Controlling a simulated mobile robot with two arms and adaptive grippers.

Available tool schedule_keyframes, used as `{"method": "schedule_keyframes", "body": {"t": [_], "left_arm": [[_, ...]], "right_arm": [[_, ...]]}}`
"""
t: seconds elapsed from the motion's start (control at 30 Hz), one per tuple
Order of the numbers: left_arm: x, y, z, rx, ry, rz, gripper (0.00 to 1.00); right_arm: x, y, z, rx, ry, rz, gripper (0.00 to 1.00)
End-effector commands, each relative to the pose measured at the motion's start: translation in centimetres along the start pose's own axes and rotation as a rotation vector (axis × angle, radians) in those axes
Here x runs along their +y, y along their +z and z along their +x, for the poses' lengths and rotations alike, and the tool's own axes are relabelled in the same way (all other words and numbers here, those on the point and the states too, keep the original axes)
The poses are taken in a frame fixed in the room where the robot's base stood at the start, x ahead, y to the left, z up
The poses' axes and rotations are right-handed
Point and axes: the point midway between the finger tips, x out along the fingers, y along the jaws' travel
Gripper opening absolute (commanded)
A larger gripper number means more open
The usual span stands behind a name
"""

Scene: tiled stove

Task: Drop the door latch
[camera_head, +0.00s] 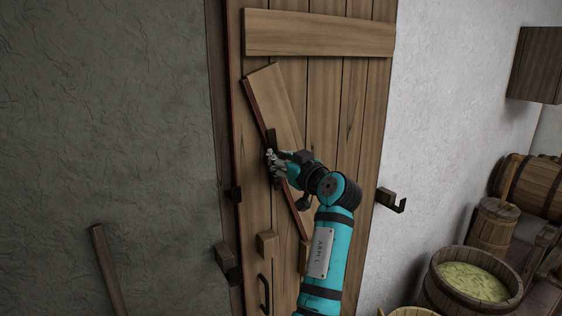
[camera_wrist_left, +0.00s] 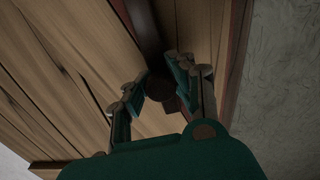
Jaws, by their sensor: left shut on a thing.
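The plank door (camera_head: 340,110) fills the middle of the head view, with a diagonal wooden board across it. My left gripper (camera_head: 274,160) is at this board, left of the door's middle. A short dark wooden piece (camera_head: 271,138) shows just above the fingers; I cannot tell whether it is the latch or its knob. In the left wrist view a dark bar (camera_wrist_left: 146,32) runs down between the fingers (camera_wrist_left: 160,76), which are shut on it. Its held part is largely hidden. My right gripper is not in view.
A dark hook bracket (camera_head: 391,199) juts from the wall right of the door. Another bracket (camera_head: 226,261) and a door handle (camera_head: 265,294) are at lower left. A tub (camera_head: 432,288), a barrel (camera_head: 536,188) and a wall cupboard (camera_head: 537,65) stand at right.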

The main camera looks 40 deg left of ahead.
Motion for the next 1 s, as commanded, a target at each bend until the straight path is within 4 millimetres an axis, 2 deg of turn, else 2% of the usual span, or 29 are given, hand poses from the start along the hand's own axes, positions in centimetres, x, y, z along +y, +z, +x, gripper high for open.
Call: {"method": "schedule_keyframes", "body": {"t": [0.03, 0.5, 0.7, 1.0], "left_arm": [[-0.2, 0.5, 0.0, 0.003, 0.001, -0.020, 0.00], [-2.9, 1.3, -0.1, 0.001, 0.002, -0.345, 0.00], [-3.8, 1.4, -0.1, 0.000, 0.002, -0.471, 0.00], [-4.5, 1.5, 0.0, -0.001, 0.001, -0.573, 0.00]], "right_arm": [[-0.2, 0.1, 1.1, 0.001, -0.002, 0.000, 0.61], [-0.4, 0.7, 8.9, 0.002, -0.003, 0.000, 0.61], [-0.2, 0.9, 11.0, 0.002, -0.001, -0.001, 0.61], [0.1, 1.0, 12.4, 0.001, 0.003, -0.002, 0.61]]}}
